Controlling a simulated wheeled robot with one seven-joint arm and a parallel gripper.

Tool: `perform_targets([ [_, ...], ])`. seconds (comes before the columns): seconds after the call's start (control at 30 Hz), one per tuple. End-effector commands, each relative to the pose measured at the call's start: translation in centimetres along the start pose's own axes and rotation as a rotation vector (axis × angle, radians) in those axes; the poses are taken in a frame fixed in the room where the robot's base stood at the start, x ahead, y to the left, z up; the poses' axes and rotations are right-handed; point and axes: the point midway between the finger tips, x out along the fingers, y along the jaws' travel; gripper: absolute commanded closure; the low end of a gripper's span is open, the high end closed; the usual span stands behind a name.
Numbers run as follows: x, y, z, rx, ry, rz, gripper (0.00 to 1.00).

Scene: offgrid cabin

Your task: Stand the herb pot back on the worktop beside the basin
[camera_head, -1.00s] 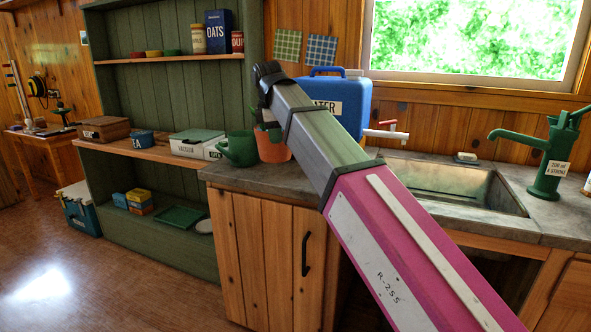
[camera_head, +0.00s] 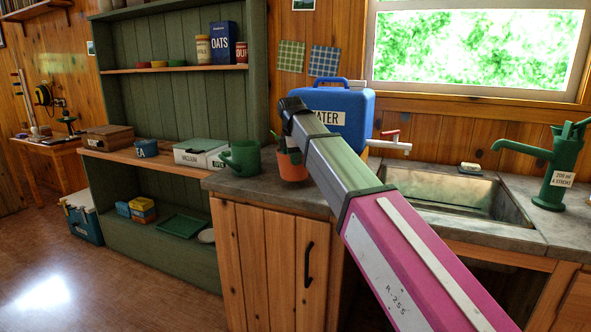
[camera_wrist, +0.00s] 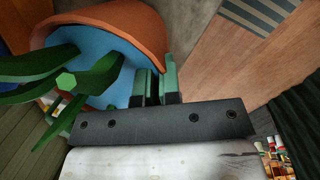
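The herb pot (camera_head: 293,166) is orange with green leaves. In the head view it is at the left worktop (camera_head: 265,191), between the green watering can and the blue water container, left of the basin (camera_head: 455,197). It looks roughly upright; whether its base touches the worktop I cannot tell. My arm hides its right side. In the wrist view the pot (camera_wrist: 150,22) shows its rim, blue inside and leaves. My gripper (camera_wrist: 157,85) has its green fingers close together on either side of the pot's wall, shut on it. The fingers are hidden in the head view.
The green watering can (camera_head: 242,158) stands just left of the pot. The blue water container (camera_head: 350,112) with its tap stands behind my arm. A green hand pump (camera_head: 556,170) stands right of the basin. A green shelf unit (camera_head: 185,110) is on the left.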

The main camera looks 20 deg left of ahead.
Motion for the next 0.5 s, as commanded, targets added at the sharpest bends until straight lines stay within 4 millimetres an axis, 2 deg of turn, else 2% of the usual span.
perform_targets([
  [0.3, 3.4, -0.6, -0.3, 0.001, 0.000, 0.000, 1.00],
  [0.5, 3.5, -0.5, -0.4, 0.001, 0.000, 0.002, 1.00],
])
